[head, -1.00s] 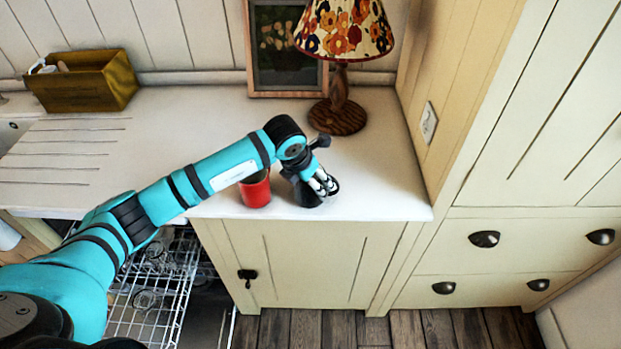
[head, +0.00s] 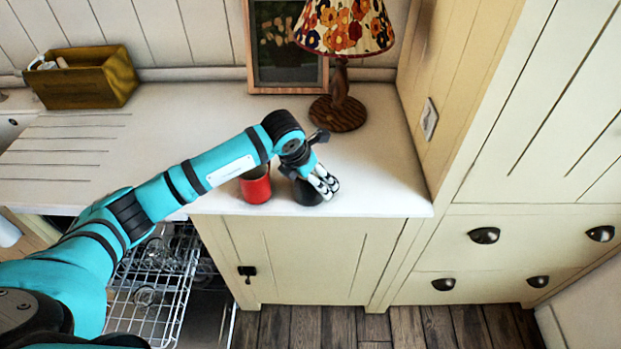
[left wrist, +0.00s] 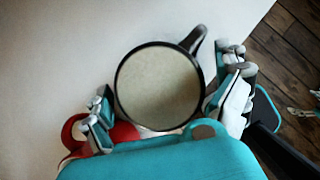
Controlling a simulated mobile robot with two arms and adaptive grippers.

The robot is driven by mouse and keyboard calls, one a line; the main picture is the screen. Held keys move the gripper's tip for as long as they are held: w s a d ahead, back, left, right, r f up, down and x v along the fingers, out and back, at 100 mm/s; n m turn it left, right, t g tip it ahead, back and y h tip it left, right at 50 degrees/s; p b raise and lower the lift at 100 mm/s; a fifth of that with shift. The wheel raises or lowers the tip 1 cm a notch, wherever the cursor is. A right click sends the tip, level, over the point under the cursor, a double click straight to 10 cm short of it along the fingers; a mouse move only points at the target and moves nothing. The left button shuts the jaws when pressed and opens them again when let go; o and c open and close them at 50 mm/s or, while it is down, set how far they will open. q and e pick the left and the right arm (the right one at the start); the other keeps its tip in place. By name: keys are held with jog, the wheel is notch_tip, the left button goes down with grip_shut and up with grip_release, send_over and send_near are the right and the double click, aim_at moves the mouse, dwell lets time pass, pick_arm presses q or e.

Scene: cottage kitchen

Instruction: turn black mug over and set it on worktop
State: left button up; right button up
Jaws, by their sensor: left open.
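The black mug (head: 306,194) stands on the white worktop (head: 385,185) near its front edge, partly hidden by my left gripper in the head view. In the left wrist view the black mug (left wrist: 160,88) shows a round cream face with a black rim, and its handle points to the upper right. I cannot tell whether that face is its inside or its base. My left gripper (head: 324,184) is open at the mug. In the left wrist view the fingers of the left gripper (left wrist: 168,104) are spread on either side of it. My right gripper is not in view.
A red mug (head: 256,187) stands close left of the black mug, under my arm. A lamp (head: 338,112) and a picture frame (head: 287,85) stand behind. An open dishwasher rack (head: 150,290) is below at left. The worktop to the right is clear.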

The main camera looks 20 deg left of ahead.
pick_arm(q)
jog(key=b+v, duration=0.2)
jog(key=v, duration=0.7)
jog(key=shift+r, duration=0.3)
jog(key=shift+s+a+r, duration=0.1)
jog(key=shift+s+r, duration=0.2)
jog(key=shift+r, duration=0.2)
